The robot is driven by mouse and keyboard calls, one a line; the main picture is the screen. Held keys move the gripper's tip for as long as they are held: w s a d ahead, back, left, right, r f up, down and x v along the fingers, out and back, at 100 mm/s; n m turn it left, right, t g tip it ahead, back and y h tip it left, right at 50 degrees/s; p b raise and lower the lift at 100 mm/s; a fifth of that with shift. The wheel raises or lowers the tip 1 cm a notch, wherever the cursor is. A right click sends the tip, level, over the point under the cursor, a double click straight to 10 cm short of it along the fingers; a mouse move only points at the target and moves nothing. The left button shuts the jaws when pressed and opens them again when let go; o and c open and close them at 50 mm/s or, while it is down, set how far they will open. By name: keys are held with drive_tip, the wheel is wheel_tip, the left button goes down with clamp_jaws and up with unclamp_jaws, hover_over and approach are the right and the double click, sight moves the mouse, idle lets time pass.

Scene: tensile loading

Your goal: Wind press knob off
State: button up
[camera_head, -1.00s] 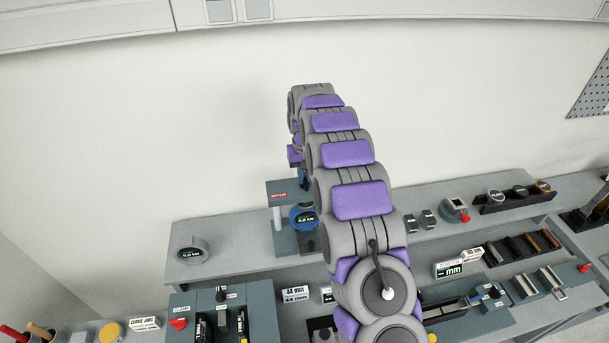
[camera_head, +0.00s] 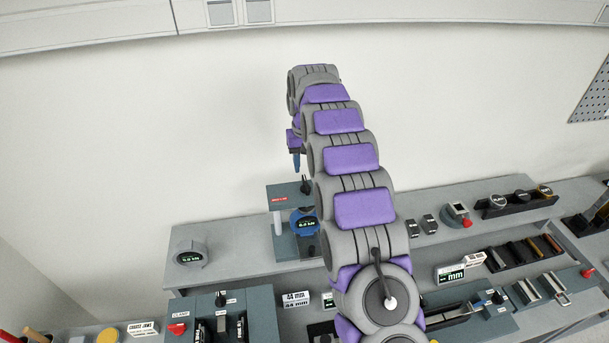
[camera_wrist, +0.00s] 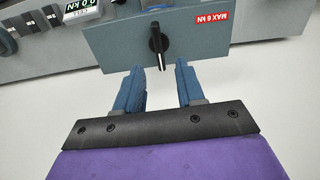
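The press (camera_head: 290,197) stands on the shelf with a flat grey-blue top plate. In the wrist view, the plate (camera_wrist: 235,38) bears a red "MAX 6 kN" label. The black press knob (camera_head: 306,186) stands up from the plate. It also shows in the wrist view (camera_wrist: 157,42), its pointer near upright in the picture. My gripper (camera_head: 297,166) hovers above the plate, apart from the knob. In the wrist view, my gripper (camera_wrist: 159,70) has its two blue fingers spread with nothing between them, and the knob lies just beyond the tips.
A blue round gauge (camera_head: 303,222) sits under the plate. A grey dial (camera_head: 189,254) stands left on the shelf (camera_head: 235,262). A clamp unit (camera_head: 222,320) and label blocks stand in front.

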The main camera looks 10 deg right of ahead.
sight(306, 184)
wheel_tip(306, 184, up, 11)
drive_tip(key=p, duration=0.4)
idle(0.5)
drive_tip(key=s+f+b, duration=0.3)
drive_tip(key=s+b, duration=0.1)
drive_tip(key=s, duration=0.4)
drive_tip(key=s+f+g+b, duration=0.1)
drive_tip(key=s+f+b, duration=0.1)
drive_tip(key=s+b, duration=0.45)
drive_tip(key=s+f+b, duration=0.3)
drive_tip(key=s, duration=0.7)
drive_tip(key=s+f+b, duration=0.5)
drive_tip(key=s+f, duration=0.4)
drive_tip(key=s, duration=0.4)
drive_tip(key=s+f+b, duration=0.4)
drive_tip(key=s+f, duration=0.5)
drive_tip(key=s, duration=0.5)
drive_tip(key=shift+g+b, duration=0.35)
drive_tip(key=shift+g, duration=0.05)
drive_tip(key=shift+o, duration=0.3)
drive_tip(key=shift+f, duration=0.1)
